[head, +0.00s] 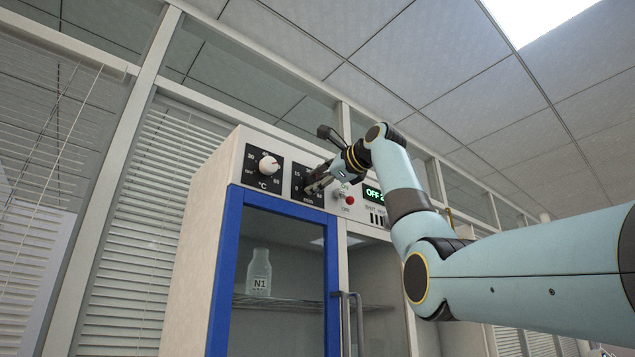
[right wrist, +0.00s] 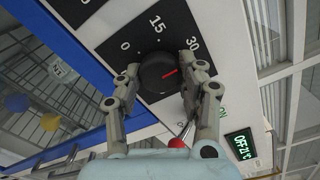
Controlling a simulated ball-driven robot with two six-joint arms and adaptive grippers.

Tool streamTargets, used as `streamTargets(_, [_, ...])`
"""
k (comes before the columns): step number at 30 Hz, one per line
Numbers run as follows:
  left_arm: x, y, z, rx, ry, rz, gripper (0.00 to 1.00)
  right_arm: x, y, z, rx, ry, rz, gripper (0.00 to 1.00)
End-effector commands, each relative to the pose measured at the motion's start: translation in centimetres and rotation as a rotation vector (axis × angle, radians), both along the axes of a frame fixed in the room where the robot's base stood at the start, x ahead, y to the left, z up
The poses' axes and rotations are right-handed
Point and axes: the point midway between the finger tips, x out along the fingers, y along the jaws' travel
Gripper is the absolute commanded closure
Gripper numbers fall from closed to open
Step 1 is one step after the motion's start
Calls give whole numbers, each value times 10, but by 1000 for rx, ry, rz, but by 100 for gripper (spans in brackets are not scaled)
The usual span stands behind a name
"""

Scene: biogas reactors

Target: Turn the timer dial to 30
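The timer dial is a black round knob on a black plate, seen in the right wrist view (right wrist: 156,74). Its labels 0, 15 and 30 show around it; others are hidden behind a finger. Its red mark points right and slightly up, a little below the direction of the 30. My right gripper (right wrist: 160,72) has one finger on each side of the knob, with what look like small gaps. In the head view, my right gripper (head: 315,183) is at the timer plate and covers most of the dial. My left gripper is not in view.
A white temperature dial (head: 268,166) sits left of the timer. A red knob (head: 349,200) and a display (head: 374,194) reading OFF are close on its right. Below is a blue-framed glass door (head: 229,255) with a bottle (head: 259,273) labelled N1 inside.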

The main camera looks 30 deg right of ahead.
Motion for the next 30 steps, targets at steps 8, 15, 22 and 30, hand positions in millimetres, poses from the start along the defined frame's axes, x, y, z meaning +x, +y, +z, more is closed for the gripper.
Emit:
streamTargets(8, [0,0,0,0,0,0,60,0,0,-1,0,4,0,38])
streamTargets(15, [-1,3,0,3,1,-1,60,-4,-1,0,-1,0,-1,38])
streamTargets(22, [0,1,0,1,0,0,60,-42,-5,0,-4,-1,-4,38])
streamTargets(30, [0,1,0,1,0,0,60,-98,-9,-1,-3,0,-3,38])
